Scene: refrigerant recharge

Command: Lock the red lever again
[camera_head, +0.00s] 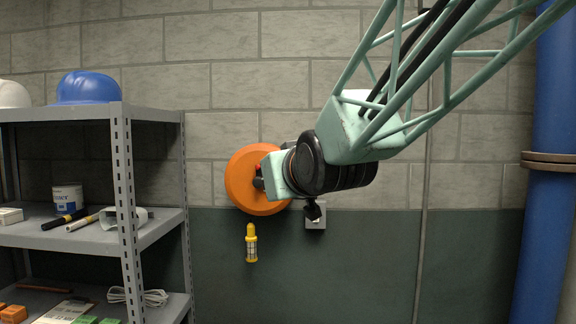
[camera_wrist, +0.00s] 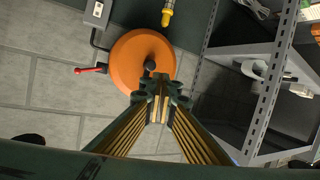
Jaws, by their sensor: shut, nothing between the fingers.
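The red lever (camera_wrist: 88,71) shows in the wrist view, sticking out to the left from beside an orange round disc (camera_wrist: 142,55) on the wall. In the head view the orange disc (camera_head: 238,180) is partly covered by my wrist, and I cannot make out the lever there. My gripper (camera_wrist: 160,95) is shut and empty. Its fingertips lie in front of the disc's lower edge in the wrist view, apart from the lever.
A grey metal shelf (camera_head: 124,180) with a blue helmet (camera_head: 87,88) stands at the left. A yellow fitting (camera_head: 251,243) hangs below the disc. A small grey wall box (camera_head: 315,217) sits at its lower right. A blue pipe (camera_head: 553,130) runs down the right.

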